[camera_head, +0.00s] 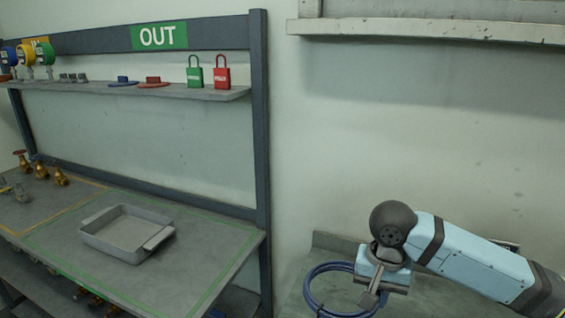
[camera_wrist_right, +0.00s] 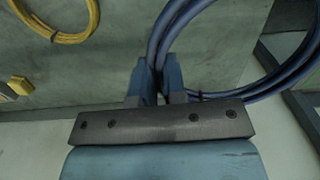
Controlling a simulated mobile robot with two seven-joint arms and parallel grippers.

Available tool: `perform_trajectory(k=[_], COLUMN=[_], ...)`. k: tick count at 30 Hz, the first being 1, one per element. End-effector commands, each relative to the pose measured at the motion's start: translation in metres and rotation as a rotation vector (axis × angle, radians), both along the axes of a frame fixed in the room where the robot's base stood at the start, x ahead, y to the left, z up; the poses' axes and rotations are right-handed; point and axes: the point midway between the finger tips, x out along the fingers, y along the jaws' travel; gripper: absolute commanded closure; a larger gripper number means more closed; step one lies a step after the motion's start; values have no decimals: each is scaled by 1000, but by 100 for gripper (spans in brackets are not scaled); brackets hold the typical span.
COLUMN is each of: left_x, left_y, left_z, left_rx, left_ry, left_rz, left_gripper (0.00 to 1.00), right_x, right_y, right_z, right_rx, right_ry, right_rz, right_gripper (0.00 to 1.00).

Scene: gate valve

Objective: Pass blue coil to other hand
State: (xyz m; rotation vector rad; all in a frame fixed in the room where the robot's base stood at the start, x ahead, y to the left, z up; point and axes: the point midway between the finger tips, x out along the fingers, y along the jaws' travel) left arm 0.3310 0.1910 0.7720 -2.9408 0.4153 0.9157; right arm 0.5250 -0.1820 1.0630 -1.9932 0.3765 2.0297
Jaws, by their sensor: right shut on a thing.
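The blue coil (camera_head: 311,290) is a ring of several loops of dark blue hose at the bottom right of the head view. My right gripper (camera_head: 372,296) is shut on its right side. In the right wrist view the coil (camera_wrist_right: 193,27) passes between the fingers of the right gripper (camera_wrist_right: 157,78) and loops out to the upper right. The coil is partly hidden by the gripper in the head view. My left gripper is not in view.
A yellow coil (camera_wrist_right: 62,37) lies on a grey surface in the right wrist view. A workbench at left holds an empty grey tray (camera_head: 96,238) and brass valves (camera_head: 60,178). A shelf (camera_head: 200,93) with padlocks (camera_head: 222,72) stands above it.

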Motion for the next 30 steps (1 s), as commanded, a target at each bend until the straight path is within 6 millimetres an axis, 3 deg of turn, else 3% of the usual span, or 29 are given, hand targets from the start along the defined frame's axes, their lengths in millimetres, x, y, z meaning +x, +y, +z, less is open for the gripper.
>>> perform_trajectory(k=[6, 15, 23, 30], left_x=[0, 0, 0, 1], left_y=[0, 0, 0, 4], left_z=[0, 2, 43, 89], left_rx=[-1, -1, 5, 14], left_ry=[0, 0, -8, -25], left_rz=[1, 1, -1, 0], left_gripper=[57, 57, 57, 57], right_x=[39, 66, 36, -3], right_y=[-32, -63, -61, -60], right_z=[-22, -39, -11, 23], right_rx=[-1, -9, -10, -8], right_ry=[-7, -17, -14, -14], right_rz=[204, 382, 381, 380], right_gripper=[100, 100, 100, 100])
